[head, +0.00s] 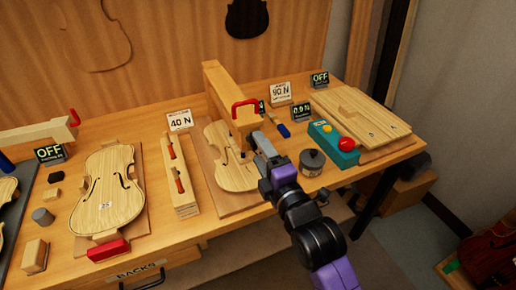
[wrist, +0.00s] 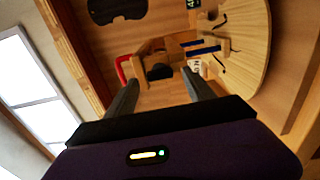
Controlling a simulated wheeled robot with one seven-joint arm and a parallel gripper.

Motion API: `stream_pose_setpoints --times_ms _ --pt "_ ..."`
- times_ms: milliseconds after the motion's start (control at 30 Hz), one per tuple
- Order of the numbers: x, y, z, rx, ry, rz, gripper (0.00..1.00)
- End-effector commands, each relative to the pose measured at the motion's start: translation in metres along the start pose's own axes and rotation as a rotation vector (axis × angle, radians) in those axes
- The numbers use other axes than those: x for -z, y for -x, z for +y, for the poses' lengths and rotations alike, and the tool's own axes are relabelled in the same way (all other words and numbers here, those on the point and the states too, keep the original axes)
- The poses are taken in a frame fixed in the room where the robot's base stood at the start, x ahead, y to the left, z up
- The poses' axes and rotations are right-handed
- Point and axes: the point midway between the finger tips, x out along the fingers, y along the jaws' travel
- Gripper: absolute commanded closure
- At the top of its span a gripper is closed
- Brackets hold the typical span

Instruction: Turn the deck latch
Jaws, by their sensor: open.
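My gripper (head: 262,145) reaches over the middle of the bench, close to the front of a tall wooden beam (head: 224,88) with a red handle (head: 245,104). In the wrist view my gripper (wrist: 160,78) is open, with nothing between its fingers. Beyond the fingertips are a wooden block and a dark round part (wrist: 160,71). I cannot tell for certain which part is the deck latch. My gripper hides part of the beam's foot in the head view.
A violin plate (head: 232,172) lies under the beam. A green box with a red button (head: 346,144) and a dark pot (head: 312,162) stand right of my gripper. A flat wooden board (head: 365,113) is at the right. Another violin plate (head: 106,197) lies at the left.

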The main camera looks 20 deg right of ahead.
Motion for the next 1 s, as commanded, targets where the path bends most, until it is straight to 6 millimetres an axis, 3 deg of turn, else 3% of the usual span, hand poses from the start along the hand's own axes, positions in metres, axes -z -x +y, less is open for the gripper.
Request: stream_pose_setpoints --times_ms 200,400,1000 --pt "0.001 0.037 -0.003 0.003 0.001 0.001 0.38" --pt "0.000 0.056 -0.002 0.002 0.001 0.001 0.38" --pt "0.000 0.059 -0.001 0.001 -0.006 0.000 0.38"
